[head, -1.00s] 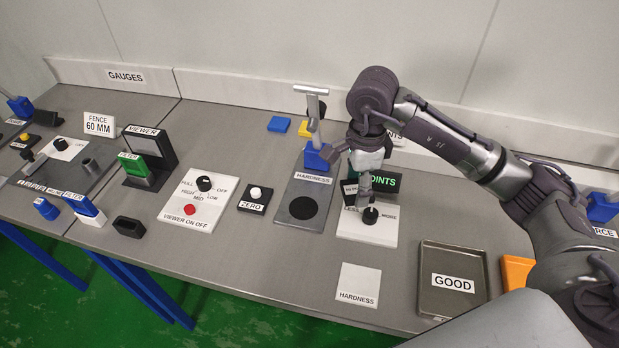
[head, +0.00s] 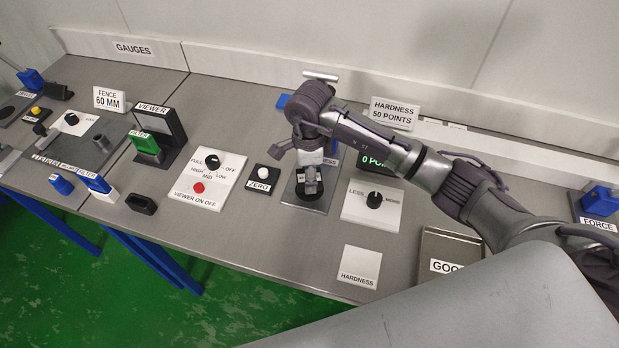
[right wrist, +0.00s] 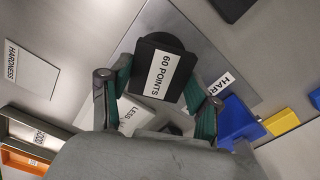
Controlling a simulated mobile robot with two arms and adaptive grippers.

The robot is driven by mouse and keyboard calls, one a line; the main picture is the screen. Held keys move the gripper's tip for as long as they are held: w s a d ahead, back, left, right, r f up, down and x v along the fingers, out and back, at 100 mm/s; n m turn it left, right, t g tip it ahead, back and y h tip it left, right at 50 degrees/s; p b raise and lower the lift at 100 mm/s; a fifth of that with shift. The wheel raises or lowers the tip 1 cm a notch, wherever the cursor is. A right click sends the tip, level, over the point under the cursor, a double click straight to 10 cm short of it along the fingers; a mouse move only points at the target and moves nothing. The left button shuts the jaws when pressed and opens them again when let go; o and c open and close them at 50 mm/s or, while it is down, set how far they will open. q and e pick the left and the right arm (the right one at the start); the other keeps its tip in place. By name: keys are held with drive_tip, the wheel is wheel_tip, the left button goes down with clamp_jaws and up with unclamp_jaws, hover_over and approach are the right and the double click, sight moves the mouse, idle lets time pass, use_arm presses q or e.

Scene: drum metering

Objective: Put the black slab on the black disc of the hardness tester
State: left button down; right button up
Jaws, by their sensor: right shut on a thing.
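The black slab (right wrist: 150,84), with a white "60 POINTS" label, is between the green-padded fingers of my right gripper (right wrist: 157,80), which is shut on it. In the right wrist view, the slab overlaps the black disc (right wrist: 165,38) of the hardness tester; I cannot tell whether they touch. In the head view, my right gripper (head: 309,184) is over the tester's grey plate (head: 321,207) and hides most of the disc and slab. The tester's blue part shows in the right wrist view (right wrist: 236,122). My left gripper is not in view.
Right of the tester is a LESS/MORE dial panel (head: 360,212), with a green-lit display (head: 374,160) behind it. A white HARDNESS card (head: 359,267) lies in front. A GOOD tray (head: 428,243) stands further right. The ZERO button (head: 262,173) is to the left.

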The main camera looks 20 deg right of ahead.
wheel_tip(320, 180, down, 2)
drive_tip(key=shift+f+p, duration=0.25)
drive_tip(key=shift+p, duration=0.2)
drive_tip(key=shift+f, duration=0.35)
drive_tip(key=shift+f, duration=0.2)
drive_tip(key=o, duration=1.2)
drive_tip(key=shift+c, duration=0.2)
